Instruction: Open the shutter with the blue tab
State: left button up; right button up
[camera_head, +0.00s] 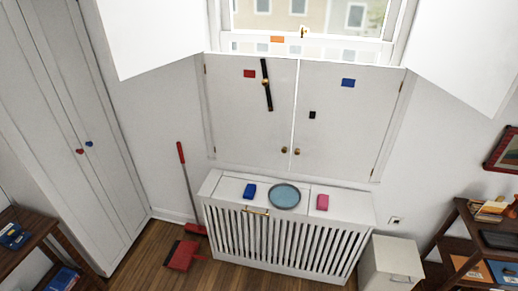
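The lower right shutter (345,130) is a white panel below the window and carries a blue tab (348,83) near its top. It looks shut, with a small black catch (312,115) near its inner edge and a brass knob (297,151) low at the seam. The lower left shutter (235,120) beside it has a red tab (249,73) and its own knob (284,149), and looks shut too. A black bar latch (267,85) on the left shutter stands nearly upright, apart from the catch. Neither of my grippers is in view.
A slatted white radiator cover (222,190) below the shutters holds a blue-grey plate (285,196), a blue block (249,190) and a pink block (322,202). A red broom (187,180) and dustpan (182,255) are at left. Upper shutters (155,35) stand open.

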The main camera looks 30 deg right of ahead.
aim_at(344, 109)
jog(key=u, duration=0.3)
jog(key=i, duration=0.8)
jog(key=z, duration=0.5)
jog(key=i, duration=0.8)
jog(key=z, duration=0.7)
